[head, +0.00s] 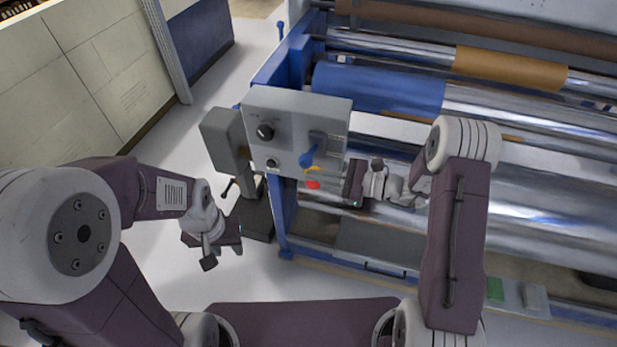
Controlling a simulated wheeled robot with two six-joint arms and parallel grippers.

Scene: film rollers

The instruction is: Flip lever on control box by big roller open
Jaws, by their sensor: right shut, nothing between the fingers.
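The grey control box (297,108) stands at the left end of the big roller machine, its front panel facing me. On its panel, a blue lever (307,158) sits low on the right side, with a yellow part and a red part (313,184) just below it. My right gripper (352,190) is shut and empty, just right of the lever and the red part; whether it touches the box I cannot tell. My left gripper (212,245) hangs low left of the box, away from it; its fingers are too small to judge.
Black knobs (265,131) sit on the panel's left side. The large metal roller (550,215) and a blue roller (375,88) extend right. A blue machine frame (290,70) stands behind the box. Light floor (165,235) is clear at left, before a pale wall (75,90).

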